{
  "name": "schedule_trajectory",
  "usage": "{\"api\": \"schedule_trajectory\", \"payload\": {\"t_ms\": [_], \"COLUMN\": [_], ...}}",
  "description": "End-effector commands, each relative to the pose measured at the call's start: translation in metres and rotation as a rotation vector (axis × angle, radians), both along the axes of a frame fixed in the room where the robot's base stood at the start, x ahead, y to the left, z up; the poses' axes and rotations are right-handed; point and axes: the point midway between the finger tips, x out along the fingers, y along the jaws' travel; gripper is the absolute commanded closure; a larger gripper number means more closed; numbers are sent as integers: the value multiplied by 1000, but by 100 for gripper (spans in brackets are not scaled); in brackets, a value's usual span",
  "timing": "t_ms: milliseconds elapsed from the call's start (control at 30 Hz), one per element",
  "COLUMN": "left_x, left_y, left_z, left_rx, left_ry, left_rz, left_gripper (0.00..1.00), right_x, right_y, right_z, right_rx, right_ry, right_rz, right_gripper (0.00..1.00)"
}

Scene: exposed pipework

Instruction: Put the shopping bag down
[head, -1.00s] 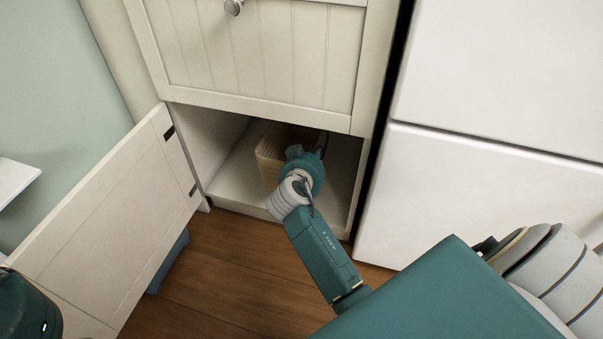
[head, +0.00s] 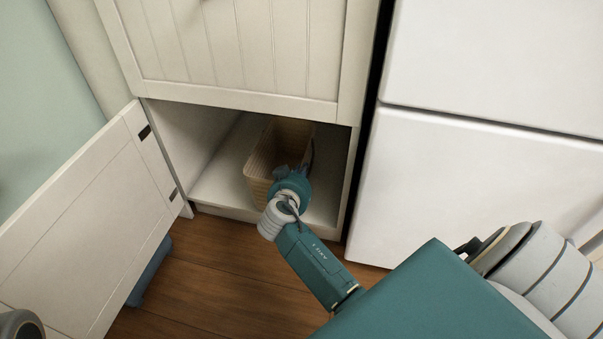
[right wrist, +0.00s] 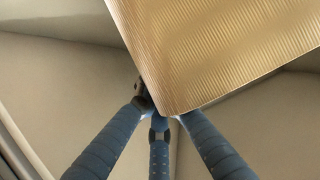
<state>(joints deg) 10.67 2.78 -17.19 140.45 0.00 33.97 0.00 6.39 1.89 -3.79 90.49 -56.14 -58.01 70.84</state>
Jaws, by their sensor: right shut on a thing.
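The shopping bag (head: 262,158) is tan and ribbed, box-like with an open top. It is inside the open lower cabinet, towards the right side of the compartment. In the right wrist view the bag (right wrist: 215,50) fills the upper right, with its lower corner at my fingertips. My right gripper (right wrist: 158,110) is shut on the bag, its blue fingers meeting at that corner. In the head view my wrist hides most of the fingers and the bag's near lower part, so I cannot tell whether the bag touches the cabinet floor. My left gripper is not in view.
The cabinet (head: 215,185) has a low opening under a drawer front (head: 240,45). Its door (head: 95,215) stands open to the left. A white appliance (head: 480,180) stands close on the right. The cabinet floor left of the bag is free. The wooden floor (head: 220,265) lies in front.

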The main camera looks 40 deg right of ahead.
Motion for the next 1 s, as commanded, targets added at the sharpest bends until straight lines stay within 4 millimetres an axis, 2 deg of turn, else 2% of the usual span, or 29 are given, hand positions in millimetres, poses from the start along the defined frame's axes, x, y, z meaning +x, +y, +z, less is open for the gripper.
{"api": "schedule_trajectory", "payload": {"t_ms": [33, 67, 133, 433, 533, 1000], "left_x": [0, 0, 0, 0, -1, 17], "left_y": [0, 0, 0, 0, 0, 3], "left_z": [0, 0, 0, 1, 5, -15], "left_rx": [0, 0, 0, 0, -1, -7], "left_ry": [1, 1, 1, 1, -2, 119], "left_rz": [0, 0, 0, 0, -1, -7], "left_gripper": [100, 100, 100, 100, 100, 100], "right_x": [-1, -1, -1, -1, -5, -62], "right_y": [1, 1, 1, 2, 7, 69], "right_z": [-2, -3, -3, -1, 3, 38], "right_rx": [4, 4, 4, 4, 6, 6], "right_ry": [4, 6, 6, 3, 3, 4], "right_rz": [-1, 0, 0, 0, 2, 0], "right_gripper": [100, 87, 74, 74, 74, 74]}}
